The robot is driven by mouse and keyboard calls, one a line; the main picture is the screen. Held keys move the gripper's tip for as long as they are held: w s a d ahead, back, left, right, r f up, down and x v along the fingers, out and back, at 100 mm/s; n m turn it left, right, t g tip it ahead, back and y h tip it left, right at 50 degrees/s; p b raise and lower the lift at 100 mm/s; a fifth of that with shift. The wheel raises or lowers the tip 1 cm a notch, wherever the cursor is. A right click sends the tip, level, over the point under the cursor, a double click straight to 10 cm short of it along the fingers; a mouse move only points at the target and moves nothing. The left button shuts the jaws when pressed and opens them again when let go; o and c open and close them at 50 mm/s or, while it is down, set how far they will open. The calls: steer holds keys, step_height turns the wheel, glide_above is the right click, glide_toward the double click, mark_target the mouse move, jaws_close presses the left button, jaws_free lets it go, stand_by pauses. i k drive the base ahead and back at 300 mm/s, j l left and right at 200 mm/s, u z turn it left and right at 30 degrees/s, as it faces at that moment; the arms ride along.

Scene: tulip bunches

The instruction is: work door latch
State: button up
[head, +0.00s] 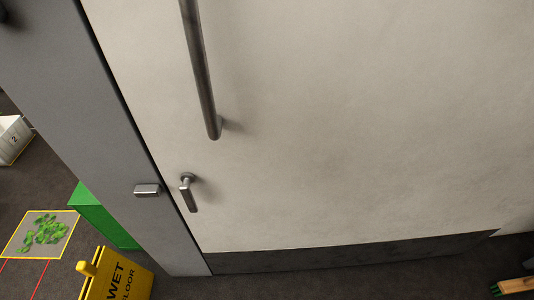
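A pale door (340,120) with a dark kick strip (340,256) along its bottom fills most of the head view. A small metal latch handle (189,193) sits low near the door's left edge, its lever pointing down. A small metal catch block (147,190) is on the grey frame post (85,110) just left of it, apart from the handle. A long dark pull bar (201,70) is on the door above the latch. The door appears closed against the post. My gripper is not in view.
A yellow wet-floor sign (116,277) stands at the bottom left, near the post. Behind it are a green box (103,216) and a yellow-edged mat (14,250) with green leafy stuff (45,231). A pale numbered box (13,139) is at the far left. A wooden piece (517,286) is at bottom right.

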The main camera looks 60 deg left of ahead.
mark_target(187, 179)
steer(key=u, duration=1.8)
